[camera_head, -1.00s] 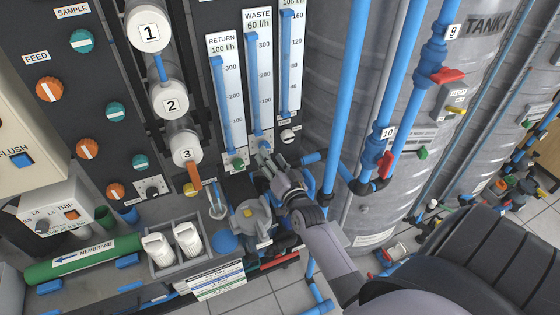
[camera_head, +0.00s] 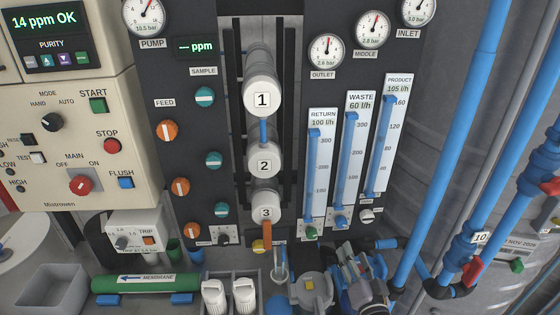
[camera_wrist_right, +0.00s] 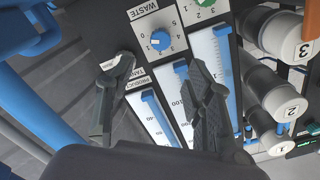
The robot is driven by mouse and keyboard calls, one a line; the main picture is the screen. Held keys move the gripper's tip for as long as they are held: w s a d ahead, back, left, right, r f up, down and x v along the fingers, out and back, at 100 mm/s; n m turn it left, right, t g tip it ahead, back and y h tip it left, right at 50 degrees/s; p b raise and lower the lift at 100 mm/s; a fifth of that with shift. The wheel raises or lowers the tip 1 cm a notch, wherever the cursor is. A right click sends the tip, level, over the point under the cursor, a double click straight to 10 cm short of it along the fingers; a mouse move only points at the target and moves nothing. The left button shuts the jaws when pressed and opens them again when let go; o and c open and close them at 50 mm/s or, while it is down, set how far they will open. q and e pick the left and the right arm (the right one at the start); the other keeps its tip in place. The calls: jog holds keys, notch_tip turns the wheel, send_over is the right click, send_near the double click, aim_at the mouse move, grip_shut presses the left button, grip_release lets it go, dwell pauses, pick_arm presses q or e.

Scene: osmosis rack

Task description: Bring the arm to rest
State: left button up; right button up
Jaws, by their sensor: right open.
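My right gripper (camera_head: 347,254) is low in the head view, small and partly lost among grey and blue parts. It is just below the blue waste knob (camera_head: 340,222). In the right wrist view the gripper (camera_wrist_right: 161,62) has its two dark fingers spread, with nothing between them. The waste knob (camera_wrist_right: 158,41) shows beyond the fingertips, apart from them. My left gripper is in neither view.
The flow meters (camera_head: 350,150) rise above the gripper. A pump (camera_head: 312,287) is to its left. A blue pipe (camera_head: 445,150) stands to its right, with a red-handled valve (camera_head: 473,271) further right. White bottles (camera_head: 214,297) sit in a grey holder.

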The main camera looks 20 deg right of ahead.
jog(key=s+a+f+n+g+y, duration=0.2)
jog(key=s+a+n+g, duration=0.15)
jog(key=a, duration=0.25)
jog(key=s+a+f+n+g+y, duration=0.3)
jog(key=a+n, duration=0.1)
jog(key=a, duration=0.1)
jog(key=s+a+n+g, duration=0.2)
jog(key=s+g, duration=0.2)
jog(key=s, duration=0.4)
jog(key=s+a+n+g, duration=0.2)
jog(key=s+g, duration=0.2)
jog(key=s, duration=0.5)
notch_tip(320, 180, down, 29)
jog(key=b, duration=0.3)
jog(key=s+d+f+g+h+b, duration=0.1)
jog(key=s+d+f+g, duration=0.1)
jog(key=s+f, duration=1.5)
jog(key=shift+s+d+f+b, duration=0.4)
jog(key=shift+d+f, duration=0.3)
jog(key=shift+f, duration=0.2)
jog(key=shift+n, duration=0.25)
